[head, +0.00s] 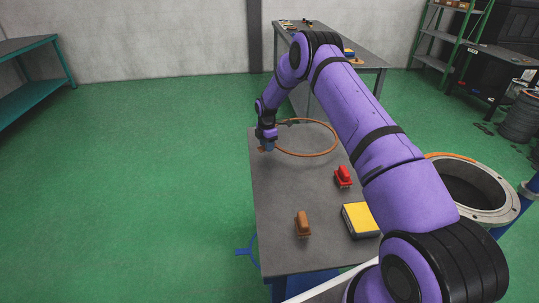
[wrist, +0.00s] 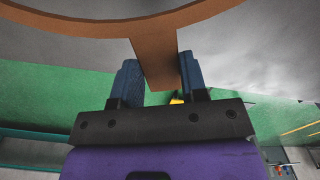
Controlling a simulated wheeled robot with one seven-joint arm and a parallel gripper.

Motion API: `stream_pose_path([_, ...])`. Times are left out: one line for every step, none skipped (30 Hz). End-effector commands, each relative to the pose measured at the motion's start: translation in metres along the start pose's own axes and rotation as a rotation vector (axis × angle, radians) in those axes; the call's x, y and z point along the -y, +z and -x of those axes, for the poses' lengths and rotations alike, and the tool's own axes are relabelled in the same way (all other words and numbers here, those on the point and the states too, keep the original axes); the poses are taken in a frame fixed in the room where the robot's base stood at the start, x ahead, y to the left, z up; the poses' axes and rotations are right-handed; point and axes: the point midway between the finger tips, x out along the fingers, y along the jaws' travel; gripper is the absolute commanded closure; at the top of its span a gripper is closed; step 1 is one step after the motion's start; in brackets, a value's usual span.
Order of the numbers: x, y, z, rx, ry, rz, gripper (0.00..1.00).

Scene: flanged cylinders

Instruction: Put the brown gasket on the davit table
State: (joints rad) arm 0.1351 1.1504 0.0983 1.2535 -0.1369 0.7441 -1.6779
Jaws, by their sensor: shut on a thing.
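The brown gasket (head: 306,156) is a thin, wide ring with a flat tab. In the head view it is over the far end of a grey table (head: 285,190); I cannot tell whether it touches the top. My gripper (head: 267,146) is at the ring's left side. In the wrist view, the gasket's tab (wrist: 155,62) lies between the two blue fingers of my gripper (wrist: 160,82), which is shut on it. The ring runs across the top of that view and is partly cut off. No label shows which table is the davit table.
A red object (head: 343,177), a brown object (head: 303,224) and a yellow-topped box (head: 360,220) are on the grey table. A flanged cylinder (head: 488,214) with an orange rim behind it stands right. Another table (head: 365,61) is behind. Green floor lies open at left.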

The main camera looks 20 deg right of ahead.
Motion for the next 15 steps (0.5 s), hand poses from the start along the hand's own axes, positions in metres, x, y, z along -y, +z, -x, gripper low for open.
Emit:
stream_pose_path([0.000, 0.000, -0.005, 0.000, 0.000, 0.000, 0.88])
stream_pose_path([0.000, 0.000, -0.007, 0.000, 0.000, 0.000, 0.88])
stream_pose_path([0.000, 0.000, -0.010, 0.000, 0.000, 0.000, 0.88])
stream_pose_path([0.000, 0.000, -0.012, 0.000, 0.000, 0.000, 0.88])
stream_pose_path([0.000, 0.000, -0.015, 0.000, 0.000, 0.000, 0.88])
stream_pose_path([0.000, 0.000, -0.019, 0.001, 0.000, 0.000, 0.88])
stream_pose_path([0.000, 0.000, -0.024, 0.001, 0.000, 0.000, 0.88])
stream_pose_path([0.000, 0.000, -0.028, 0.000, 0.000, 0.000, 0.88])
stream_pose_path([0.000, 0.000, -0.034, 0.001, 0.000, 0.000, 0.88])
stream_pose_path([0.000, 0.000, -0.037, 0.001, 0.000, -0.001, 0.88])
stream_pose_path([0.000, 0.000, -0.040, 0.001, 0.000, -0.001, 0.88])
stream_pose_path([0.000, 0.000, -0.043, 0.001, 0.000, -0.001, 0.88])
stream_pose_path([0.000, 0.000, -0.043, 0.001, 0.000, -0.001, 0.88])
stream_pose_path([0.000, 0.000, -0.043, 0.001, 0.001, -0.001, 0.88])
stream_pose_path([0.000, 0.000, -0.043, 0.001, 0.001, -0.001, 0.88])
